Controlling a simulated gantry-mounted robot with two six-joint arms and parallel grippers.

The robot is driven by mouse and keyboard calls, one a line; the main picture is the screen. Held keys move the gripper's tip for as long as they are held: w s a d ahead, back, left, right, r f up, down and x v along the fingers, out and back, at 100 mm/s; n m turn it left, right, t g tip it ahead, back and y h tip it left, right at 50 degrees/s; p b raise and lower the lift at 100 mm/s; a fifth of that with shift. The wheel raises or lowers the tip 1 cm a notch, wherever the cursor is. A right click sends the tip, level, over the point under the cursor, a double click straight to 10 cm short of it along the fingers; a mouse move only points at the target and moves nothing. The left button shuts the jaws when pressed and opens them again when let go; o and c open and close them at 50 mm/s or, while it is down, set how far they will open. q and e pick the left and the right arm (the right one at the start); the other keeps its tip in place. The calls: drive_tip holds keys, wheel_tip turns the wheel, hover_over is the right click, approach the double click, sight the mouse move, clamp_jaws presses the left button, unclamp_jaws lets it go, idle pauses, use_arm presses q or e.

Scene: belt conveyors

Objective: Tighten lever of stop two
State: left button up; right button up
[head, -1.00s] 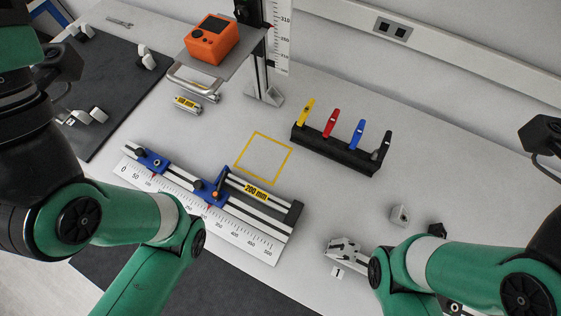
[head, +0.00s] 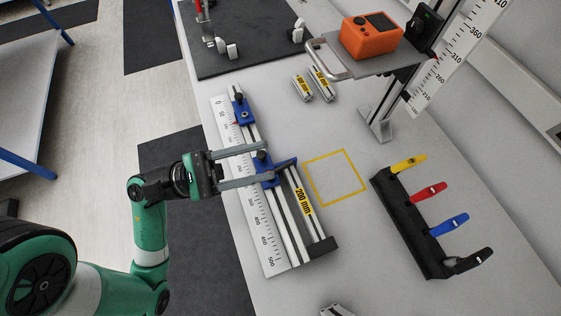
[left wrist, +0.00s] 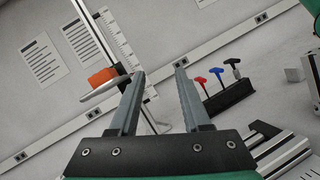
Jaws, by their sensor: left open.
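The measuring rail (head: 254,200) lies along a white scale on the table in the head view. One blue stop (head: 243,111) sits near its zero end. A second blue stop (head: 286,163) sits farther along, beside a part labelled 200 mm (head: 303,201). My left gripper (head: 267,162) is open and reaches from the left across the scale, its fingers appearing on either side of the second stop's dark knob. Its height above the stop and any contact are unclear. The lever cannot be made out clearly. The open left gripper (left wrist: 160,71) also shows in the left wrist view, with no stop visible between its fingers.
A black rack (head: 409,226) of coloured-handled tools stands right of the yellow square (head: 335,177). An orange device (head: 371,36) rests on a raised grey platform (head: 370,66) at the back. Two labelled metal pieces (head: 314,85) lie near it.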

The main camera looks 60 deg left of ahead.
sight(281, 167)
use_arm(q)
drive_tip(key=s+a+f+n+y, duration=0.1)
drive_tip(key=f+n+y, duration=0.1)
drive_tip(key=f, duration=0.3)
drive_tip(key=s+a+f+n+y+b, duration=0.1)
drive_tip(key=f+n+y, duration=0.1)
drive_tip(key=f+y, duration=0.2)
drive_tip(key=s+a+f+n+y+b, duration=0.1)
drive_tip(key=s+f+n+y, duration=0.1)
drive_tip(key=f, duration=0.4)
drive_tip(key=shift+s+n+g+y, duration=0.1)
drive_tip(key=shift+n+g+y, duration=0.3)
drive_tip(key=shift+n, duration=0.2)
drive_tip(key=shift+s+a+f+n+y, duration=0.2)
drive_tip(key=shift+f+n+y, duration=0.1)
drive_tip(key=shift+n+y, duration=0.2)
use_arm(e)
wheel_tip(281, 167, down, 3)
drive_tip(key=shift+f, duration=0.15)
use_arm(q)
drive_tip(key=shift+w, duration=0.15)
